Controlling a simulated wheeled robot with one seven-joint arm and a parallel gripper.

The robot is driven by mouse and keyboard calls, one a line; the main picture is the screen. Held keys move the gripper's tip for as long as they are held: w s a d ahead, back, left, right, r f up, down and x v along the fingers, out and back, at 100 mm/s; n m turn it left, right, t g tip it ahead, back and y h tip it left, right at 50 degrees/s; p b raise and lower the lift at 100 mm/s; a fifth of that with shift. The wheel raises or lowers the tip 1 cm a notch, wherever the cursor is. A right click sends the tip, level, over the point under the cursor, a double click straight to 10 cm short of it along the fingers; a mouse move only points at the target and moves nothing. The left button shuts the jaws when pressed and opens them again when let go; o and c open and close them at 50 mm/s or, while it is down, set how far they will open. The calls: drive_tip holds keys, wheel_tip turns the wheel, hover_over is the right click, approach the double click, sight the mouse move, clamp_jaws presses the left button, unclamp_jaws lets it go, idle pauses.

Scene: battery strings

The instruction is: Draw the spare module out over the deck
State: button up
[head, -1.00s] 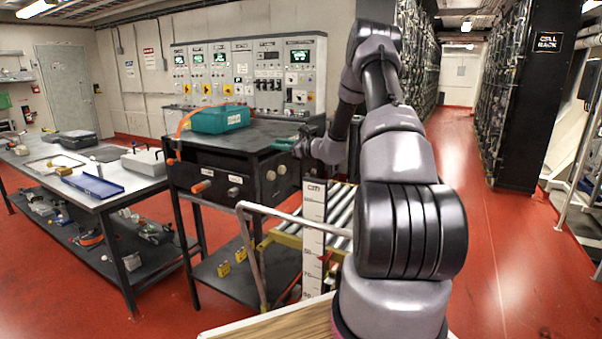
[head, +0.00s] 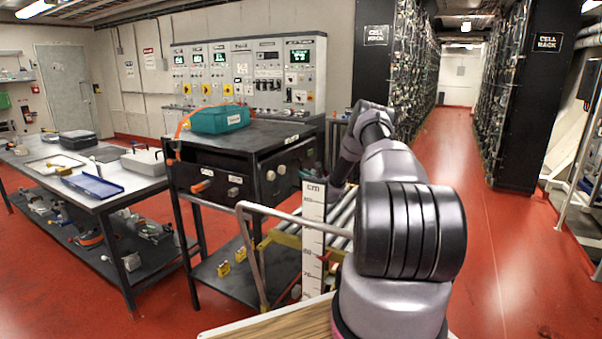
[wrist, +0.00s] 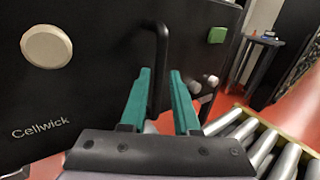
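The black face lettered "Cellwick" (wrist: 90,100) fills the left of the wrist view; I take it as the spare module's front. A dark upright bar handle (wrist: 158,40) stands out from it. My gripper (wrist: 161,80) has teal fingers on either side of the handle's lower part, with a narrow gap visible; I see no firm grip. In the head view the gripper is hidden behind the measuring post and my arm. The roller deck (head: 342,222), silver rollers in a yellow frame, lies below and right of the face; its rollers also show in the wrist view (wrist: 240,130).
A white centimetre post (head: 313,235) and a bent grey rail (head: 252,262) stand in front of the deck. A black cabinet (head: 215,165) carries a teal case (head: 220,119). Grey knobs (wrist: 210,84) and a green square (wrist: 217,35) lie right of the handle.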

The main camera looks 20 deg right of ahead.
drive_tip(key=shift+w+a, duration=0.15)
drive_tip(key=shift+w, duration=1.3)
drive_tip(key=shift+c, duration=0.3)
clamp_jaws()
